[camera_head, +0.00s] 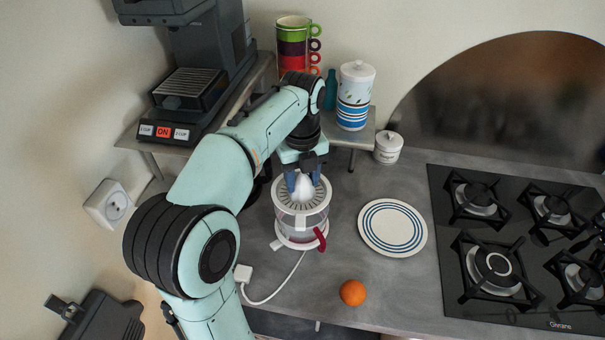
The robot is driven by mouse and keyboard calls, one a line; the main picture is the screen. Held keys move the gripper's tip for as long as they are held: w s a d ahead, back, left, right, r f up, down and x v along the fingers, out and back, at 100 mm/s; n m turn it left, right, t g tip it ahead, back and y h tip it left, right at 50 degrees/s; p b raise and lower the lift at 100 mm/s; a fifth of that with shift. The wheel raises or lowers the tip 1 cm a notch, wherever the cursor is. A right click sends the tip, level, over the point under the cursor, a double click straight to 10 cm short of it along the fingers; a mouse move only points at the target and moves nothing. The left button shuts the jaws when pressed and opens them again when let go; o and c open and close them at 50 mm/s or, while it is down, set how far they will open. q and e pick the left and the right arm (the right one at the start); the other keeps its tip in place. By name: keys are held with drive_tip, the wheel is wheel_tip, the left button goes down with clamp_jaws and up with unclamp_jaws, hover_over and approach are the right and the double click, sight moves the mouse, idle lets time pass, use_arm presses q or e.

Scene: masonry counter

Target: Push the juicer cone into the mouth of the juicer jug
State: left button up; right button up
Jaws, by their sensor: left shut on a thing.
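The juicer jug (300,225) stands upright on the counter below my left arm, with a clear body and a dark red handle at its front right. The white juicer cone (304,189) sits at the jug's mouth, inside the slotted ring. My left gripper (303,178) points down from above with its blue fingers shut on the cone. The fingers hide part of the cone, and I cannot tell how deep it is seated. My right gripper is not in view.
A striped plate (393,228) lies right of the jug, and an orange (353,292) in front. A gas hob (450,195) fills the right side. A raised shelf behind holds a coffee machine (195,80), stacked mugs (293,48) and a canister (354,95). A white cord runs left of the jug.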

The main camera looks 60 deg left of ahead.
sight(302, 193)
use_arm(q)
drive_tip(key=shift+f+b, duration=0.8)
drive_tip(key=shift+f, duration=0.65)
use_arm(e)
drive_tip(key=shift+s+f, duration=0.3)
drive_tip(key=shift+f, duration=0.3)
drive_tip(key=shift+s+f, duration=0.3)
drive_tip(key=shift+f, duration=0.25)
use_arm(q)
drive_tip(key=shift+p, duration=0.3)
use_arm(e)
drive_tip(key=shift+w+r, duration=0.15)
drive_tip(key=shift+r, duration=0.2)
use_arm(q)
drive_tip(key=shift+f+b, duration=0.75)
drive_tip(key=shift+f, duration=0.3)
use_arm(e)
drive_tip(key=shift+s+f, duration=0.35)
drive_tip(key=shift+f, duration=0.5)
use_arm(q)
drive_tip(key=shift+r, duration=0.1)
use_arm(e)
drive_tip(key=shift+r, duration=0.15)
use_arm(q)
drive_tip(key=shift+r+p, duration=0.7)
drive_tip(key=shift+p, duration=0.05)
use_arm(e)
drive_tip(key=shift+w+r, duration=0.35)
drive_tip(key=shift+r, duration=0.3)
